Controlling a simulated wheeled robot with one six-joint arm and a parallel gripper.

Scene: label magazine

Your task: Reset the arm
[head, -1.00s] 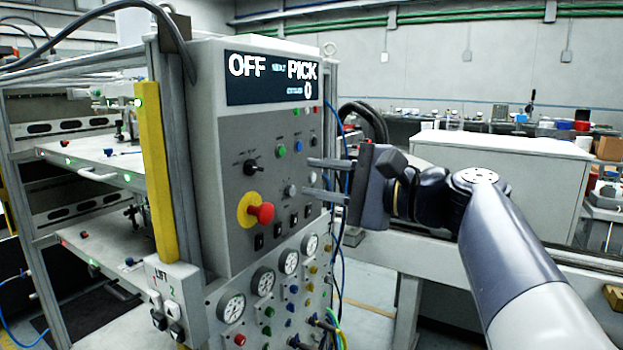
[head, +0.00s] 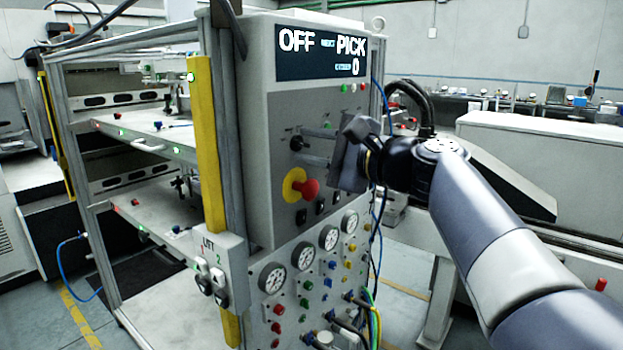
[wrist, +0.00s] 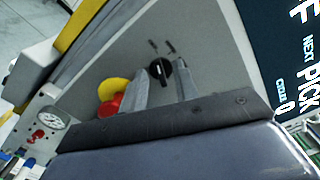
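My gripper (head: 306,145) is open and empty in front of the grey control panel (head: 262,200). In the wrist view its two fingers (wrist: 161,82) stand apart, with the black rotary switch (wrist: 159,71) showing between their tips. The switch also shows in the head view (head: 296,143), beside the fingertips; I cannot tell whether they touch it. The red emergency stop (head: 308,190) on its yellow ring is just below the gripper. The display (head: 320,54) reads OFF, NEXT PICK and a 0. My gripper hides several small buttons.
Several gauges (head: 302,255) and coloured buttons fill the lower panel. Hoses hang at its right edge. A yellow post (head: 203,150) and the LIFT switch box (head: 218,262) stand to the left, before the shelved frame. A long white cabinet (head: 545,150) stands behind my arm.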

